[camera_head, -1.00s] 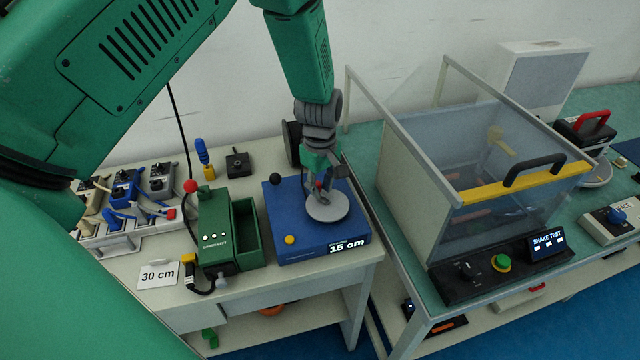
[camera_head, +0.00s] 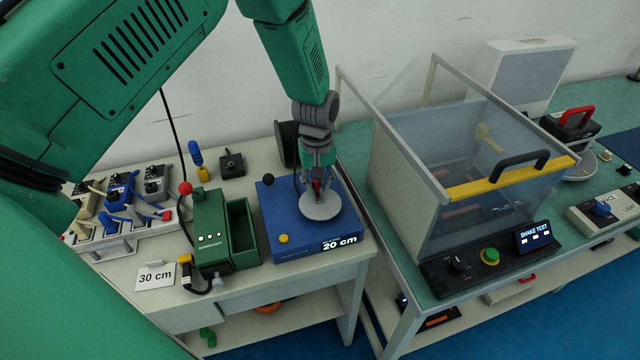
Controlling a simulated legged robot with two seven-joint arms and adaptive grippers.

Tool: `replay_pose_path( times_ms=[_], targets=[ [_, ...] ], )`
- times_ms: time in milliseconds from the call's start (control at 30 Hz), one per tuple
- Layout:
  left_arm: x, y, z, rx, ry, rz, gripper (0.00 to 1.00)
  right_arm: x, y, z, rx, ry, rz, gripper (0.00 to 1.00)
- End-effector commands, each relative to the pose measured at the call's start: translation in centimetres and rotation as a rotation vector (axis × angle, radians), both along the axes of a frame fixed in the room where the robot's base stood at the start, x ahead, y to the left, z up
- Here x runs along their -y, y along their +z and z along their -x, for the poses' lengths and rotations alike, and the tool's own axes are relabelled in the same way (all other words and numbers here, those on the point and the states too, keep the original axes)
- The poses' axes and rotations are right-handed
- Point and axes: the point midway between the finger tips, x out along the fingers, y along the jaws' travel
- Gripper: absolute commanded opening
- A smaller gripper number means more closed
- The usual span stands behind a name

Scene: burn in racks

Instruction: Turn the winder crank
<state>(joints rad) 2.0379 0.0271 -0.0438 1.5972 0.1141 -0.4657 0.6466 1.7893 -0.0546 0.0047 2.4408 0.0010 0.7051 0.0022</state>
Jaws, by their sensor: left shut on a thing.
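The winder is a blue box (camera_head: 284,232) on the left bench, with a round grey crank disc (camera_head: 320,207) on top. Its front display (camera_head: 340,243) reads 20 cm. My left gripper (camera_head: 318,189) points down over the disc and is shut on the crank's handle, which shows as a small red part between the fingers. The fingers hide most of the handle. A white card (camera_head: 156,275) reading 30 cm lies at the bench's front left. My right gripper is not in view.
A green device (camera_head: 212,232) with a red-knobbed lever and open bin stands just left of the winder. A rack of modules with cables (camera_head: 120,205) is farther left. A clear-walled shake test box (camera_head: 470,190) stands close on the right bench.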

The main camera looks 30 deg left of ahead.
Motion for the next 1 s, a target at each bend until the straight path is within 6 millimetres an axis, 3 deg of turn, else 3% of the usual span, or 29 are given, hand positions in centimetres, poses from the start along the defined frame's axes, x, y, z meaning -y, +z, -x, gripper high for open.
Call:
replay_pose_path(
  times_ms=[33, 500, 1000],
  targets=[
    [-1.2, 0.3, -1.1, 0.031, -0.036, -0.02, 0.0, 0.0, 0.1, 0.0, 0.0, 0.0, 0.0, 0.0],
    [1.0, 0.6, -2.0, 0.03, -0.469, -0.025, 0.0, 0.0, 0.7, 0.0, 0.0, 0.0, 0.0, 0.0],
    [2.0, 0.8, -1.5, 0.025, -0.488, -0.025, 0.0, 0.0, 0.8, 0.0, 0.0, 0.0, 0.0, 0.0]
  ],
)
